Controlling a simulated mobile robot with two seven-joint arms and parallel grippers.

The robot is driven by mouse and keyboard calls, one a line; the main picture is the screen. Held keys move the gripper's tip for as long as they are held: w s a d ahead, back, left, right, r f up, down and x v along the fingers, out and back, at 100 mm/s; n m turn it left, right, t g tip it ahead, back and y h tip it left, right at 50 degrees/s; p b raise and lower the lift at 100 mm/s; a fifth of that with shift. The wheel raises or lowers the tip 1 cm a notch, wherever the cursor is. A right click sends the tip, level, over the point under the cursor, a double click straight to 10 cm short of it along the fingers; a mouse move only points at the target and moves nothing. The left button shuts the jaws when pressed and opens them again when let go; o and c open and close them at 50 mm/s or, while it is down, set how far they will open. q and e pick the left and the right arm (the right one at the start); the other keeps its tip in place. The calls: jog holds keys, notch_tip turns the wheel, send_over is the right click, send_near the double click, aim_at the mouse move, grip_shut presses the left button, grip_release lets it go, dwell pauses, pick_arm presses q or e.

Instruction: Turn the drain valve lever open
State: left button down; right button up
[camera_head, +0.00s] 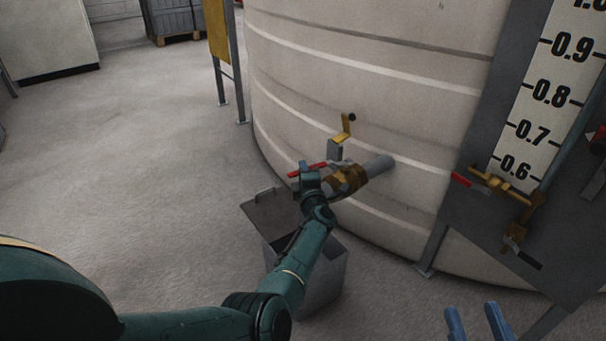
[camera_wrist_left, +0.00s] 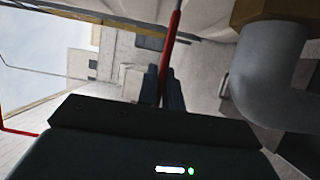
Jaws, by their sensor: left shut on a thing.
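The drain valve (camera_head: 345,181) is a brass body on a grey pipe (camera_head: 376,168) that comes out of the tank's lower wall. Its red lever (camera_head: 309,169) points left from the valve in the head view. My left gripper (camera_head: 306,177) is at the lever. In the left wrist view the red lever (camera_wrist_left: 173,32) runs down between the blue fingers of my left gripper (camera_wrist_left: 162,85), which is shut on it. My arm hides part of the valve in the head view. My right gripper (camera_head: 477,320) shows two blue fingers standing apart, empty, at the bottom right.
The large cream tank (camera_head: 370,90) fills the middle. A grey box (camera_head: 328,275) with a raised lid stands below the valve. A second brass valve (camera_head: 500,185) with a red handle sits by the level scale (camera_head: 550,95) at right. Floor at left is clear.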

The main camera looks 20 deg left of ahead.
pick_arm(q)
jog(key=shift+w+d+r, duration=0.15)
jog(key=shift+d, duration=0.95)
jog(key=c, duration=1.7)
grip_release()
jog(key=shift+c, duration=0.2)
jog(key=shift+o, duration=0.9)
jog(key=shift+s+a, duration=0.2)
jog(key=shift+s, duration=0.15)
